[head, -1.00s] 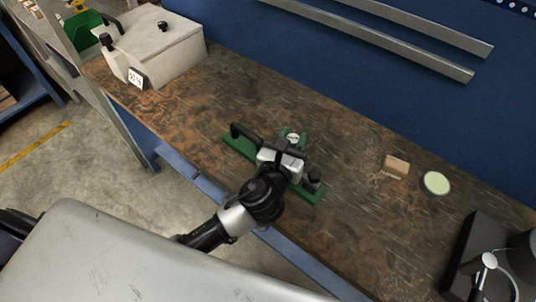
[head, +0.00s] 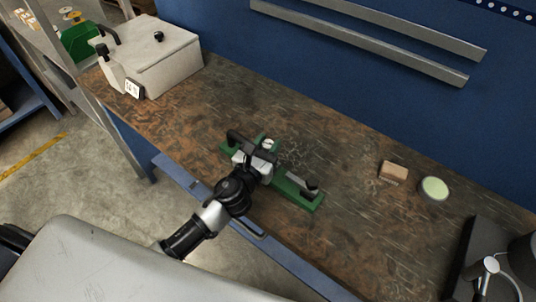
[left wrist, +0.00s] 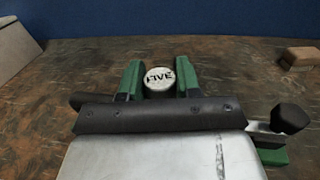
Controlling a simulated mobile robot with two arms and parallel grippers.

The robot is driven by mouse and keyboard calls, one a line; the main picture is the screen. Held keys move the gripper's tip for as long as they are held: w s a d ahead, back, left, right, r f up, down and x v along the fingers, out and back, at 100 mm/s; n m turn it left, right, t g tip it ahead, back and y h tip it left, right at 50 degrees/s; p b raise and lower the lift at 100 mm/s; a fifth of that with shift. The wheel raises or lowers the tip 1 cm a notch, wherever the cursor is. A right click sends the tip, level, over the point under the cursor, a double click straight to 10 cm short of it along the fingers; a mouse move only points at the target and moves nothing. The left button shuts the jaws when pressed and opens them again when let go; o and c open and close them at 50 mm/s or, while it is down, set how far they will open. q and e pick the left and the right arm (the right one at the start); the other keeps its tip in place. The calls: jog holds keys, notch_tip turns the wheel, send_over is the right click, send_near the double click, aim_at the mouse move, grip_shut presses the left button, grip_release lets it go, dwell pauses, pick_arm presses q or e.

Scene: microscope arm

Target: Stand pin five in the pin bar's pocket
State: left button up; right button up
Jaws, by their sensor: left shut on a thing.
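My left gripper (head: 267,146) is shut on pin five (left wrist: 159,78), whose round pale top reads "FIVE". In the left wrist view the pin sits between the two green fingers; its lower part is hidden. The pin's top also shows in the head view (head: 268,143). The green pin bar (head: 311,204) lies on the bench, and my gripper is over its left half, partly covering it. A black-knobbed lever (head: 302,186) is on the bar's right part. The pocket is hidden, and I cannot tell whether the pin touches the bar. My right gripper is not in view.
A pale box (head: 165,65) stands at the bench's left end. A small brown block (head: 394,170) and a round green-topped disc (head: 434,188) lie to the right. A dark stand (head: 462,262) is at the far right. The bench behind the bar is clear.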

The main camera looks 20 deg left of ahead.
pick_arm(q)
notch_tip(320, 180, down, 4)
jog(key=shift+r+b, duration=0.1)
jog(key=shift+b, duration=0.7)
jog(key=o, duration=0.6)
jog(key=shift+f, duration=0.2)
jog(key=shift+c, duration=0.2)
jog(key=shift+o, duration=0.8)
jog(key=shift+r, duration=0.1)
jog(key=shift+r, duration=0.1)
